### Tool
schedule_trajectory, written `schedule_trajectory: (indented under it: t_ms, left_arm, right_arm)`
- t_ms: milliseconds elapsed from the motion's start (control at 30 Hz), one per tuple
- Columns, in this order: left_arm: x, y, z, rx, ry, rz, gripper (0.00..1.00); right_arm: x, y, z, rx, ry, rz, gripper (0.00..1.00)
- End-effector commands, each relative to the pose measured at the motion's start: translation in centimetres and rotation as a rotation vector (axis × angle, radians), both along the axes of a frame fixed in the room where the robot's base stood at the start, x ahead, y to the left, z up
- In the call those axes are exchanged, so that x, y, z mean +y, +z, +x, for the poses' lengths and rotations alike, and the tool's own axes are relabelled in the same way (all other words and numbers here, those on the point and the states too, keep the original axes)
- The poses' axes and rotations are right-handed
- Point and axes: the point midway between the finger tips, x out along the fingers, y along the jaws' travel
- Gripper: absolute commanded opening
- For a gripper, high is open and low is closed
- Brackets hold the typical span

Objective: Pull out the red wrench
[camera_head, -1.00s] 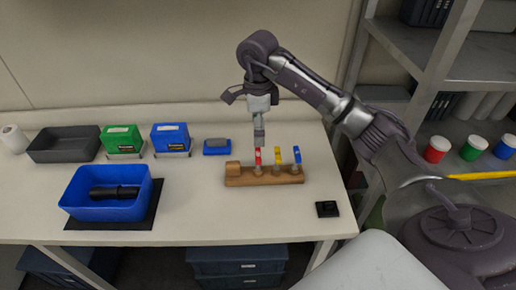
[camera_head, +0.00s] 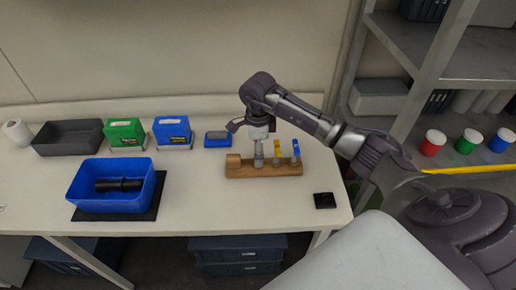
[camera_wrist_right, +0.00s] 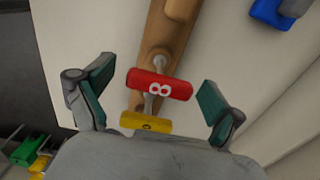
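The wooden holder (camera_head: 240,170) lies on the white table, with wrenches standing upright in it. The red wrench is mostly hidden behind my right gripper (camera_head: 259,158) in the head view. In the right wrist view the red wrench (camera_wrist_right: 160,85), marked 8, lies between my right gripper's fingers (camera_wrist_right: 158,100). Both fingers are spread, with a gap on each side of the red handle. The yellow wrench (camera_head: 278,145) stands next to it, and its head (camera_wrist_right: 145,122) shows just below the red one in the wrist view. The blue wrench (camera_head: 296,149) is at the right end. My left gripper is not in view.
A blue bin (camera_head: 85,203) with a dark cylinder stands on a black mat at left. Green (camera_head: 124,133) and blue (camera_head: 172,131) boxes and a grey tray (camera_head: 68,139) line the back. A small black square (camera_head: 325,201) lies right of the holder. The table front is clear.

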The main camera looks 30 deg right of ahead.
Motion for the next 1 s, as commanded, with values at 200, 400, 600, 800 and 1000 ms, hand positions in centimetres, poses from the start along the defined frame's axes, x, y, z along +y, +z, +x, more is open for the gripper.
schedule_trajectory:
  t_ms: [200,400,600,800,1000]
  left_arm:
    - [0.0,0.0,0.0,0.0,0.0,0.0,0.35]
    - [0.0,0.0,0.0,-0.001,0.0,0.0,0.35]
    - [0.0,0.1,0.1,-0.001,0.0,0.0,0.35]
    - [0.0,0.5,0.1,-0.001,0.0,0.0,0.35]
    - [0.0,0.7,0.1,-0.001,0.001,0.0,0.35]
  right_arm:
    - [0.0,0.0,0.0,0.0,0.0,0.0,0.55]
    - [0.0,0.1,0.0,-0.001,0.0,-0.001,0.27]
    - [0.0,0.3,0.0,-0.001,0.0,-0.001,0.26]
    - [0.0,0.9,0.1,-0.002,0.0,-0.001,0.26]
    - [0.0,1.5,0.0,-0.001,0.0,0.0,0.26]
